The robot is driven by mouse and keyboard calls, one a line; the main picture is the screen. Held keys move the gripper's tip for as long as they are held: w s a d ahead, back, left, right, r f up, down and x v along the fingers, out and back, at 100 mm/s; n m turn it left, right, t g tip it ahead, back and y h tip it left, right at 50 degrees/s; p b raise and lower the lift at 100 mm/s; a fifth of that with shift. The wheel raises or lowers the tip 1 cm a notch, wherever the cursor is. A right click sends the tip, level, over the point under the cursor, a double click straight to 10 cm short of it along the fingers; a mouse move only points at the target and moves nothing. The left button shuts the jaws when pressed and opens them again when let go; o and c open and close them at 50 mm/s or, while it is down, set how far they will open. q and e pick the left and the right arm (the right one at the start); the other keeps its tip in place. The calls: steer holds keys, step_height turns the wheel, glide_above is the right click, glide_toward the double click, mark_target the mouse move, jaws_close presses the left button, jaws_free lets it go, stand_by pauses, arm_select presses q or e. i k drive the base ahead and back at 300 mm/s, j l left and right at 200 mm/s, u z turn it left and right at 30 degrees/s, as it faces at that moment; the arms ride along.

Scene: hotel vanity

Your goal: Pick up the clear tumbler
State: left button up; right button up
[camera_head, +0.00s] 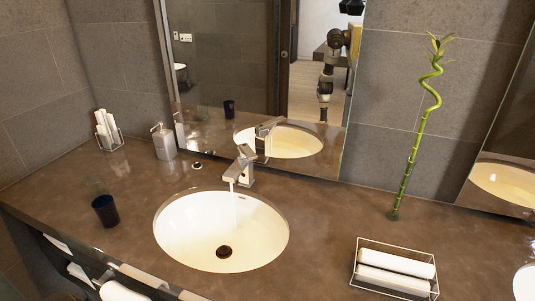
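The clear tumbler (96,188) stands on the brown counter at the left, faint and hard to make out against the stone. It is just behind a dark blue tumbler (105,211), with little or no gap between them in this view. Neither of my grippers shows directly on or near the counter. I cannot see anything touching the clear tumbler.
The sink (178,232) is right of the tumblers, with a running faucet (238,167). A soap dispenser (163,142) and a towel rack (108,132) stand behind. A wire basket (394,269) and a bamboo stalk (405,180) are at right. Counter left of the tumblers is clear.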

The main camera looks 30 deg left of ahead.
mark_target(98, 189)
steer(key=u, duration=2.3)
steer(key=i+j+z, duration=0.2)
steer(key=z, duration=0.15)
steer(key=i+j+z, duration=0.15)
steer(key=z, duration=0.25)
steer(key=i+j+z, duration=0.15)
steer(key=j+z, duration=0.2)
